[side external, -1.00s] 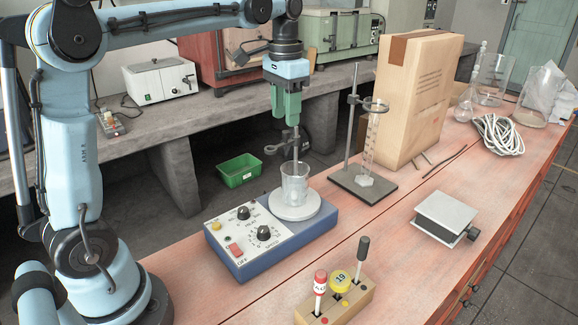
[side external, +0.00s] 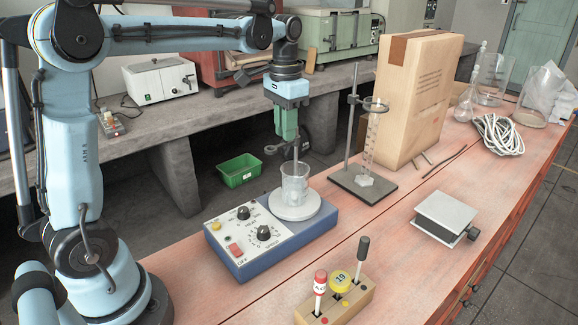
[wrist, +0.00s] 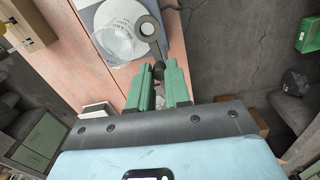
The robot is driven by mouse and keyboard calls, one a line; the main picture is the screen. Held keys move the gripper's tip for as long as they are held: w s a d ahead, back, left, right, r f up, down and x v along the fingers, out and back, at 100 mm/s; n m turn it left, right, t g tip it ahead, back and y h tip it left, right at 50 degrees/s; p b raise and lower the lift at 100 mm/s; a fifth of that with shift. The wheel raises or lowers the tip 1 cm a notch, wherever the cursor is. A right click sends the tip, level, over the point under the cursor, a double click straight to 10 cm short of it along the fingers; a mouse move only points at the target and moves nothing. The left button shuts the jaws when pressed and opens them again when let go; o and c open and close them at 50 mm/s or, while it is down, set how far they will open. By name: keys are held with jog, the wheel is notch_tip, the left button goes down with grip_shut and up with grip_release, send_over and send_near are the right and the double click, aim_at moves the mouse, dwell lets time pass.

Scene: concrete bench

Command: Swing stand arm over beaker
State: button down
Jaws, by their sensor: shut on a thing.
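The stand arm (side external: 271,149) is a dark piece with a rounded end, beside a thin upright rod above the stirrer. In the wrist view its ring-shaped end (wrist: 148,28) lies at the edge of the white plate, next to the beaker, and a short link runs back to a dark knob. The clear beaker (side external: 294,184) stands upright on the white round plate; it shows faintly in the wrist view (wrist: 118,46). My gripper (side external: 290,139) points down with green fingers, above and behind the beaker. In the wrist view its fingers (wrist: 160,72) are shut on the stand arm's knob end.
The blue stirrer (side external: 265,247) carries the plate and knobs. A second stand (side external: 354,120) with a ring and cylinder (side external: 371,150) is to the right, before a cardboard box (side external: 418,95). A pen block (side external: 335,302) and a grey platform (side external: 446,215) are in front.

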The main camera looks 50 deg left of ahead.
jog(key=shift+d+n, duration=0.1)
jog(key=shift+n, duration=0.3)
jog(key=shift+w+d+n, duration=0.2)
jog(key=shift+d+n, duration=0.15)
jog(key=shift+n, duration=1.15)
jog(key=shift+w+d+n, duration=0.25)
jog(key=shift+d+n, duration=0.05)
jog(key=shift+n, duration=1.2)
jog(key=shift+w+d+n, duration=0.2)
jog(key=shift+d+n, duration=0.15)
jog(key=shift+n, duration=1.15)
jog(key=c, duration=1.1)
grip_release()
jog(key=shift+r, duration=0.15)
notch_tip(320, 180, up, 12)
jog(key=shift+f, duration=0.1)
